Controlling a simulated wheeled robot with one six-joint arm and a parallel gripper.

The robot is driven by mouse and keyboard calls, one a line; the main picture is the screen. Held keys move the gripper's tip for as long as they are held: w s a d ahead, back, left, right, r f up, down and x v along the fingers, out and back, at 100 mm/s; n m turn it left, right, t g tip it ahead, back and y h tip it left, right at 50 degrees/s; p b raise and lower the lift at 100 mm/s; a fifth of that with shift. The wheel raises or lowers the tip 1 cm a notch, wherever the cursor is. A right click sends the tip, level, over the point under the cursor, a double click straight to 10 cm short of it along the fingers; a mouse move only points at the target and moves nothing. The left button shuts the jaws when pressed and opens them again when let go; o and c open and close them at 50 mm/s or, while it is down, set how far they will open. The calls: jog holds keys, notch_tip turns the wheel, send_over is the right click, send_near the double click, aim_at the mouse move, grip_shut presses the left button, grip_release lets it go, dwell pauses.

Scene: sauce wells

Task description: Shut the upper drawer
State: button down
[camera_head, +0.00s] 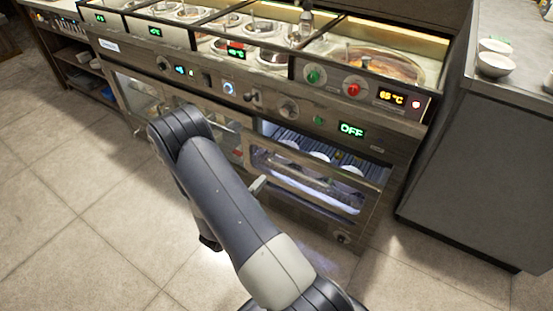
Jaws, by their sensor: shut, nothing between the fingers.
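The upper drawer (308,186) is below the OFF display at the right end of the counter unit. It is pulled out, with its front standing away from the cabinet. Several white bowls (320,157) show inside it on a ribbed, lit surface. What looks like the tip of my gripper (259,184) shows just past the arm, near the left end of the drawer front. It appears shut and empty. Whether it touches the drawer cannot be told; most of the gripper is hidden.
The counter (240,68) above holds sauce wells, knobs and lit displays. A grey side cabinet (475,150) with white bowls (494,62) on top stands at the right. Tiled floor (75,220) is clear at the left and front.

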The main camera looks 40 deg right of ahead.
aim_at(287, 152)
jog(key=b+x, duration=0.2)
jog(key=x, duration=1.1)
jog(key=shift+s+d, duration=0.1)
